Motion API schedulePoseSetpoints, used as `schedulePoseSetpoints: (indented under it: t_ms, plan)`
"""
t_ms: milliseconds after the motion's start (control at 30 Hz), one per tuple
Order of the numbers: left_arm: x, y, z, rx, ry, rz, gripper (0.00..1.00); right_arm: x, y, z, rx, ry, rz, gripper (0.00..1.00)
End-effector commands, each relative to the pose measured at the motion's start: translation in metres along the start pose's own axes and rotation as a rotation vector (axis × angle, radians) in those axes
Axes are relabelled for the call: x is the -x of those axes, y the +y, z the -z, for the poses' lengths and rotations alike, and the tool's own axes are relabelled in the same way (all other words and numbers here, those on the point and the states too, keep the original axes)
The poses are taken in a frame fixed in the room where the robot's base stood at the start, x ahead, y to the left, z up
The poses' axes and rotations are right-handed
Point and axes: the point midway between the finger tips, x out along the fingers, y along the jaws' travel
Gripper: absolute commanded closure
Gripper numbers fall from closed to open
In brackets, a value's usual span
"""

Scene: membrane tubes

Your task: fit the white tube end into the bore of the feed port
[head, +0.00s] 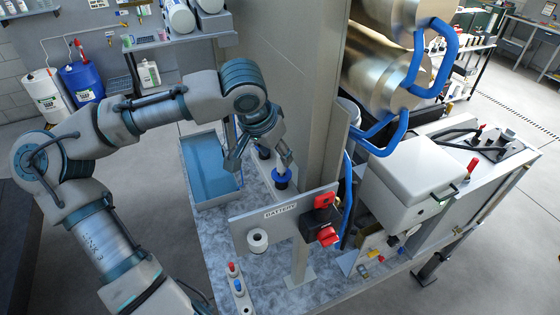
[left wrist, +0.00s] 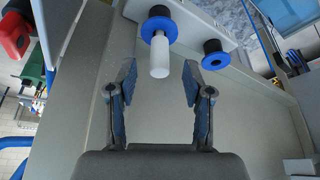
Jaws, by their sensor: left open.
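A white tube end (head: 285,158) stands out of a blue-ringed dark fitting (head: 281,179) on the bench. In the left wrist view the white tube (left wrist: 160,60) points toward me from its blue ring (left wrist: 158,27). My left gripper (left wrist: 159,80) is open, its fingertips to either side of the tube with gaps visible; in the head view the gripper (head: 258,158) is just above the fitting. A second blue-ringed port with a dark bore (left wrist: 214,54) sits beside it, empty. I cannot tell how deep the tube sits. My right gripper is out of view.
A blue tray (head: 208,168) lies left of the gripper. A tall grey post (head: 292,90) stands close on the right.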

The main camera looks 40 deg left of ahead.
Motion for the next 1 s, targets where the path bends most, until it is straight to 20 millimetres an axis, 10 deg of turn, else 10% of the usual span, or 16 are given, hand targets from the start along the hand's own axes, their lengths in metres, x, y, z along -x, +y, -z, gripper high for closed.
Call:
schedulePoseSetpoints:
  t_ms: [300,1000]
  plan:
    - [0.051,-0.001,0.001,0.000,0.002,-0.001,0.49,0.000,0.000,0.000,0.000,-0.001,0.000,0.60]
    - [0.056,-0.001,0.001,-0.001,0.000,-0.001,0.49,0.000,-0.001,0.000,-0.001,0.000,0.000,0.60]
